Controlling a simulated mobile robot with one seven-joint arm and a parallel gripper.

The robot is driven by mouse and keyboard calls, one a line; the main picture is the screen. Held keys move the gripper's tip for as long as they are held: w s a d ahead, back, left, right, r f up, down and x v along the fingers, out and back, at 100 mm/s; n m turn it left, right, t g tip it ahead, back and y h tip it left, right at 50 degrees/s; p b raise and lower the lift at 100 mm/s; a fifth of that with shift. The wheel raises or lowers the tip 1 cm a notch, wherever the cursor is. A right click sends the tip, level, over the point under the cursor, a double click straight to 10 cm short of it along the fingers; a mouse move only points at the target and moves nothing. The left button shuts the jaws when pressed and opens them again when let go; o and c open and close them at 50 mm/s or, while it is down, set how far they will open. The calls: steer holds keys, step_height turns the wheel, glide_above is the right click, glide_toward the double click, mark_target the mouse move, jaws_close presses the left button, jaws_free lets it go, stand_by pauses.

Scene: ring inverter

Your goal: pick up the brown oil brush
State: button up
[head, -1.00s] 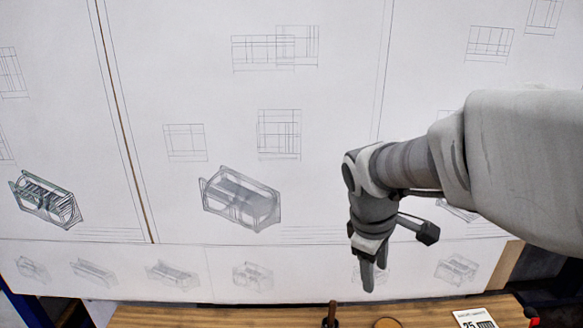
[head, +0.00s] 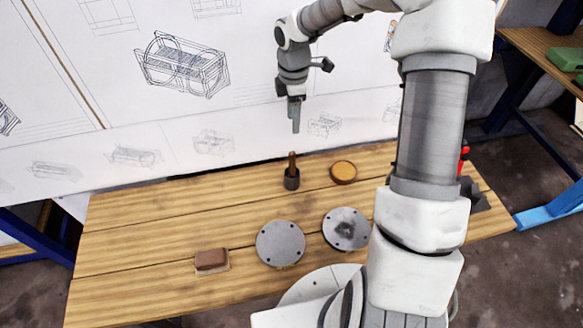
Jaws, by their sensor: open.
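The brown oil brush (head: 292,161) stands upright at the back of the wooden table, its brown handle pointing up. Its lower end is in or behind a short dark cylinder (head: 291,181); I cannot tell whether this is a cup or part of the brush. My gripper (head: 296,127) points down above the brush, in front of the drawing wall. It is empty and apart from the brush, and its fingers are seen edge-on.
A round brown-yellow disc (head: 343,172) lies right of the brush. Two grey metal discs (head: 280,243) (head: 346,228) lie nearer on the table (head: 160,225). A brown block (head: 211,259) sits at front left. Red and black items (head: 463,160) are at the right edge. The table's left is clear.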

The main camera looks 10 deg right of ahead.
mark_target(292, 153)
step_height(292, 153, down, 9)
steer(key=shift+f, duration=0.2)
steer(key=shift+a+f, duration=0.2)
steer(key=shift+f, duration=2.5)
steer(key=shift+c, duration=0.2)
jaws_close()
